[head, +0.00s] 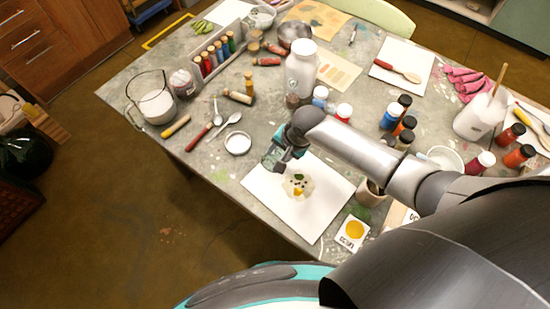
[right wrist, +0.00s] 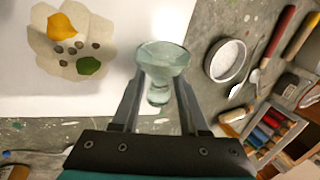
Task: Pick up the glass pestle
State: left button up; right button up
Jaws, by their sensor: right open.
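The glass pestle (right wrist: 162,58) is pale green clear glass with a wide flared end and a narrower knobbed end. In the right wrist view its narrow part lies between the two fingers of my right gripper (right wrist: 160,92), and the wide end reaches past the fingertips. The fingers are open around it; contact is not clear. In the head view my right gripper (head: 281,153) is low over the far left corner of a white board (head: 262,191), with the pestle (head: 272,158) partly hidden by it. My left gripper is not in view.
A pale petal-shaped dish (head: 298,186) with yellow, green and dark bits lies on the board. A round white lidlike dish (head: 238,143), spoons and a jug (head: 157,108) stand left. A white bottle (head: 301,68) and several jars stand beyond my arm.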

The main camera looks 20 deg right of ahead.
grip_shut()
dwell(0.4)
jog(key=shift+w, duration=0.1)
